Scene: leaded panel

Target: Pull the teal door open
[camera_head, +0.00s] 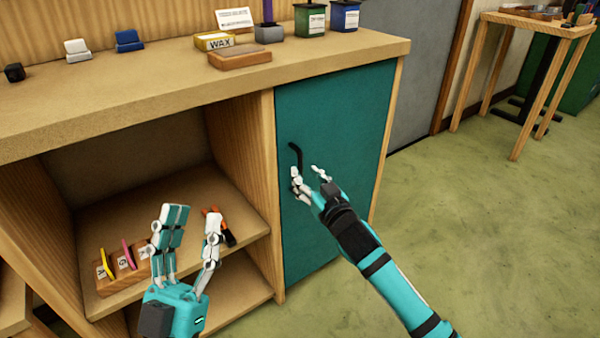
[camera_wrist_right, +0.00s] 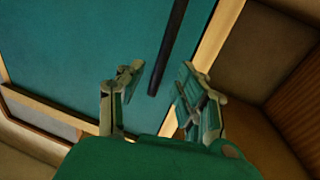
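The teal door (camera_head: 330,130) is shut, set in the right part of the wooden cabinet. Its black handle (camera_head: 296,155) is a short vertical bar near the door's left edge. My right gripper (camera_head: 308,172) is open at the handle's lower end. In the right wrist view, the handle (camera_wrist_right: 168,50) stands between the lines of the two open fingers (camera_wrist_right: 157,80), with its lower end near the fingertips. I cannot tell whether they touch it. My left gripper (camera_head: 193,212) is open and empty in front of the open shelves.
The cabinet top (camera_head: 160,90) holds a wax box (camera_head: 214,41), a wooden block (camera_head: 240,57), tins and small blocks. The shelf (camera_head: 180,215) holds a card rack (camera_head: 125,270) and an orange-handled tool (camera_head: 222,228).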

